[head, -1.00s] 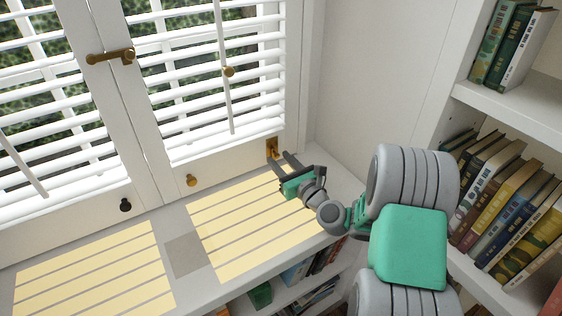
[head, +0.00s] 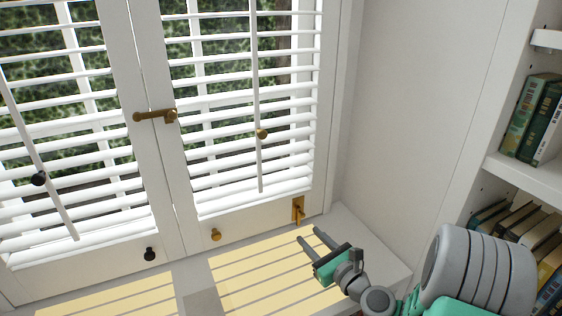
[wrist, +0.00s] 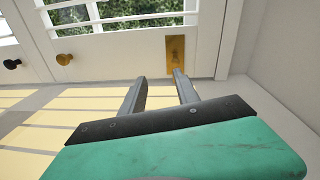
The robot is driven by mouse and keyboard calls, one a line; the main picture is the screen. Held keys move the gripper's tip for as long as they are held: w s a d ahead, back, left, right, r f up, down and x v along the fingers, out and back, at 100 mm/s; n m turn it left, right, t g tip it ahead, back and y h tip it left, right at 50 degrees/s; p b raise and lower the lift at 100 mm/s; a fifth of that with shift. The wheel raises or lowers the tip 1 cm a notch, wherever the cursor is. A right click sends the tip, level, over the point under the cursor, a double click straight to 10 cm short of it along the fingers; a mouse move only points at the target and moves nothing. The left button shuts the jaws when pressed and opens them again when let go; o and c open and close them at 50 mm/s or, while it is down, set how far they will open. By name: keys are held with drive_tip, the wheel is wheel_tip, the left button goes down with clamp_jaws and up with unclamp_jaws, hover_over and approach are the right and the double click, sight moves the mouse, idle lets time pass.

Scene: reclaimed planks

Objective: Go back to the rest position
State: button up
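My gripper (head: 316,239) is in the lower right of the head view, over the sunlit window sill. Its two fingers stand apart with nothing between them, and the wrist view (wrist: 159,75) shows the same gap. The fingers point toward the shutter and a brass plate (wrist: 175,50) low on the frame. In the head view this brass fitting (head: 298,209) shows just beyond the fingertips, apparently clear of them.
White louvred shutters (head: 245,120) fill the left, with a brass latch (head: 155,116) across their meeting stiles. Small knobs (head: 215,234) sit on the lower rails. A bookshelf (head: 530,175) stands at the right beside my arm. The sill (head: 365,235) is clear.

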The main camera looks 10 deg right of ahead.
drive_tip(key=s+a+r+n+g+y+p, duration=0.1)
drive_tip(key=s+a+r+n+g+p, duration=0.2)
drive_tip(key=n, duration=0.4)
drive_tip(key=s+a+r+n+g+p, duration=0.1)
drive_tip(key=a+r+n+g+p, duration=0.3)
drive_tip(key=a+n, duration=0.25)
drive_tip(key=s+d+r+n+g+h+p, duration=0.3)
drive_tip(key=s+d+r+n+h+p, duration=0.1)
drive_tip(key=s+n, duration=0.4)
drive_tip(key=s+d+r+n+g+h+p, duration=0.2)
drive_tip(key=s+d+r+n+h+p, duration=0.1)
drive_tip(key=s+r+n+p, duration=0.3)
wheel_tip(320, 180, up, 3)
drive_tip(key=shift+s+d+n+g+h, duration=0.4)
drive_tip(key=shift+s+d+n, duration=0.5)
drive_tip(key=shift+n, duration=0.25)
drive_tip(key=shift+a+p, duration=0.1)
drive_tip(key=shift+p, duration=0.2)
